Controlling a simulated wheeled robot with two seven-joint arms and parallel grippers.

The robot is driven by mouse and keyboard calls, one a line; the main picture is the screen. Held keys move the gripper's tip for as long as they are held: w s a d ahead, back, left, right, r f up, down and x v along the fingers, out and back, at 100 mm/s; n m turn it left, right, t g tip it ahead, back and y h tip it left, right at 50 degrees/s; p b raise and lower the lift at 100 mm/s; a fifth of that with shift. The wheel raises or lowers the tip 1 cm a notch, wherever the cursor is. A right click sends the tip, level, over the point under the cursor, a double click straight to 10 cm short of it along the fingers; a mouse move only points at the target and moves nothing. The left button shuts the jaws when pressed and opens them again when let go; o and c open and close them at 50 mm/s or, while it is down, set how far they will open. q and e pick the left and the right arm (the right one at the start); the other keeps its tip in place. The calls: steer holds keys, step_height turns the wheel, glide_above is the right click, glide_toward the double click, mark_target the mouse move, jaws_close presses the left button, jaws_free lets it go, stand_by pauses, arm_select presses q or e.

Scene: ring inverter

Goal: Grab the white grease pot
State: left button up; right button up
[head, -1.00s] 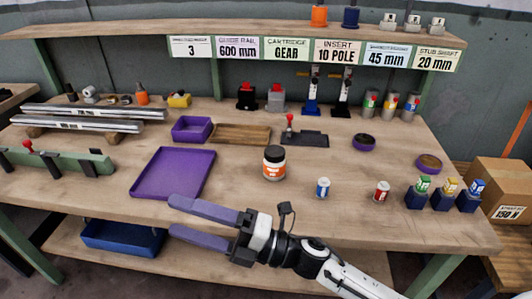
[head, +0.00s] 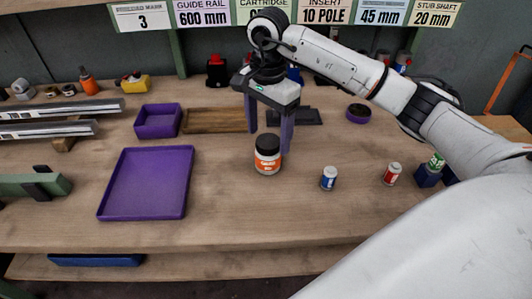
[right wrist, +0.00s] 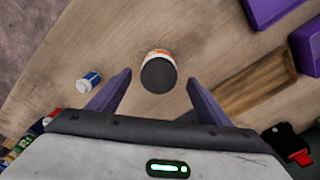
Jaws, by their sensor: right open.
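The grease pot (head: 268,155) is a white jar with a black lid and an orange label. It stands upright on the workbench, right of the purple tray. My right gripper (head: 270,140) is open and points down just behind the pot, one finger to each side in the picture. In the right wrist view the pot (right wrist: 158,72) shows its black lid from above, ahead of and between the two open fingers (right wrist: 158,90). My left gripper is not in view.
A purple tray (head: 103,205) and a small purple bin (head: 158,134) lie left of the pot. A blue-labelled can (head: 329,178) and a red-labelled can (head: 392,174) stand to the right. A wooden tray (head: 212,128) lies behind. The bench front is clear.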

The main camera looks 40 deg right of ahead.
mark_target(268, 152)
step_height(268, 152, down, 7)
steer(key=shift+s+r+p, duration=0.1)
steer(key=shift+r+p, duration=0.05)
steer(key=shift+p, duration=0.35)
steer(key=shift+r, duration=0.1)
steer(key=c, duration=1.2)
